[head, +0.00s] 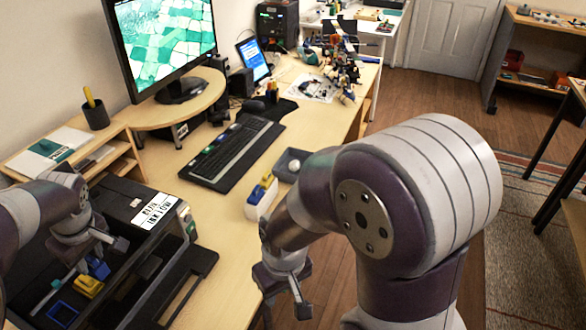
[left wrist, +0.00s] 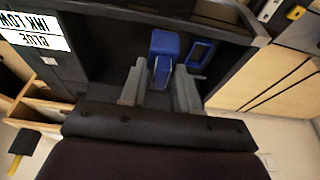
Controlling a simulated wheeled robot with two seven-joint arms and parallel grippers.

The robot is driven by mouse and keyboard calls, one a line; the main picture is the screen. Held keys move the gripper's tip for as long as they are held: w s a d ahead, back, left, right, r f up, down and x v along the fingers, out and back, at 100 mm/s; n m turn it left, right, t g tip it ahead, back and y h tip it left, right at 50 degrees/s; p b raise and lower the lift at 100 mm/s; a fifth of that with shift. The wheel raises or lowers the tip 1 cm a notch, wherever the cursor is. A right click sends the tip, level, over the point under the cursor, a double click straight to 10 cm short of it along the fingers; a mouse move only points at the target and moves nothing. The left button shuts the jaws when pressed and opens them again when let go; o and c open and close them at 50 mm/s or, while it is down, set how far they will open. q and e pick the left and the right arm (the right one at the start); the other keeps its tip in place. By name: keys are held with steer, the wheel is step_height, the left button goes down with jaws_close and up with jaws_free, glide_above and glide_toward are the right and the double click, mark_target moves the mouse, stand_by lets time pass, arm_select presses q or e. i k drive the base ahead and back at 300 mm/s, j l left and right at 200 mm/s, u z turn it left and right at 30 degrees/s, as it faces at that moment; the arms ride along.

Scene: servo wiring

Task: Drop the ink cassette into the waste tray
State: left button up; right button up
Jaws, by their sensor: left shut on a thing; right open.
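The blue ink cassette (head: 97,267) is in the jaws of my left gripper (head: 92,254), over the open printer (head: 143,202). The left wrist view shows the cassette (left wrist: 164,45) between the two grey fingers, beside an empty blue-rimmed slot (left wrist: 200,53). That slot (head: 63,313) also shows in the head view, apart from the cassette. A yellow cassette (head: 88,287) sits in the printer. A small grey tray (head: 281,175), likely the waste tray, lies right of the keyboard. My right gripper (head: 285,285) is open and empty by the desk's front edge.
The keyboard (head: 232,152) and monitor (head: 162,45) are behind. My right arm covers part of the desk's right side. Bare desk (head: 225,275) lies right of the printer.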

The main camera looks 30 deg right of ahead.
mark_target(291, 164)
steer(key=k, duration=0.45)
steer(key=i+l, duration=0.15)
steer(key=l, duration=0.3)
steer(key=i+l, duration=0.15)
steer(key=l, duration=0.25)
steer(key=i+l, duration=0.15)
steer(key=l, duration=0.3)
steer(key=i+l, duration=0.15)
steer(key=l, duration=0.25)
steer(key=i+l, duration=0.15)
steer(key=l, duration=0.3)
steer(key=i+l+u, duration=0.1)
steer(key=l, duration=0.3)
steer(key=i+l, duration=0.2)
steer(key=l, duration=0.25)
steer(key=i+l, duration=0.15)
steer(key=l, duration=0.3)
